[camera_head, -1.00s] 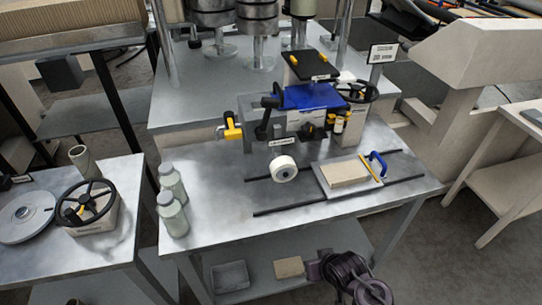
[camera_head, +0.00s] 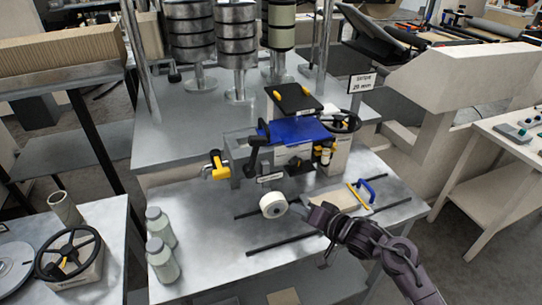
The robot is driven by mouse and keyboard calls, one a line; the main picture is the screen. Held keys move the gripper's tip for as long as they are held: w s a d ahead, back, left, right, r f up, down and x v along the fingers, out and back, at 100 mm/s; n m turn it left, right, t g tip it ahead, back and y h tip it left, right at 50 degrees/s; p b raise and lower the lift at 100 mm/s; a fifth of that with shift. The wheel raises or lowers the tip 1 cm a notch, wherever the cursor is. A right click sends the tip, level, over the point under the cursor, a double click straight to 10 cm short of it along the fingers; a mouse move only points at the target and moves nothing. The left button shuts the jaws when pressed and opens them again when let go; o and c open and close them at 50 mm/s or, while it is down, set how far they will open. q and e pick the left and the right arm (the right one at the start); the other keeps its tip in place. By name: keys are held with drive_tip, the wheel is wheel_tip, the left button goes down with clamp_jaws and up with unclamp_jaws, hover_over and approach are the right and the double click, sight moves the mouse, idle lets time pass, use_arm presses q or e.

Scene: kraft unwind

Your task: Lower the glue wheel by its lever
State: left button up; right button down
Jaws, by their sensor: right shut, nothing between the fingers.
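The white glue wheel (camera_head: 273,204) hangs at the front of the machine, above the steel table (camera_head: 205,215), with a small label plate over it. A black lever (camera_head: 255,152) stands at the front left of the blue-topped machine (camera_head: 295,131). A yellow handle (camera_head: 217,166) sticks out farther left; I cannot tell which of these works the wheel. My right gripper (camera_head: 312,213) is shut and empty, just right of the wheel, apart from the lever. It partly covers the tan block and its plate. My left gripper is not in view.
Two grey bottles (camera_head: 162,258) stand at the table's left front. A blue-handled tool (camera_head: 362,192) lies right of my gripper, by the dark rails (camera_head: 290,236). A black handwheel (camera_head: 68,254) is on the left bench. Metal and green rolls stand behind the machine.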

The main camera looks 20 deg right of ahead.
drive_tip(key=d+r+m+t+y, duration=0.1)
drive_tip(key=d+r+m+y, duration=0.4)
drive_tip(key=r+y, duration=0.3)
wheel_tip(320, 180, up, 3)
drive_tip(key=shift+w+d+f+y, duration=0.1)
drive_tip(key=shift+w+d+y, duration=0.15)
drive_tip(key=shift+y, duration=0.15)
drive_tip(key=shift+a, duration=0.1)
drive_tip(key=p, duration=0.5)
approach(257, 154)
drive_tip(key=w+d+x, duration=0.1)
drive_tip(key=x, duration=0.5)
drive_tip(key=shift+w+a, duration=0.2)
drive_tip(key=shift+a, duration=0.05)
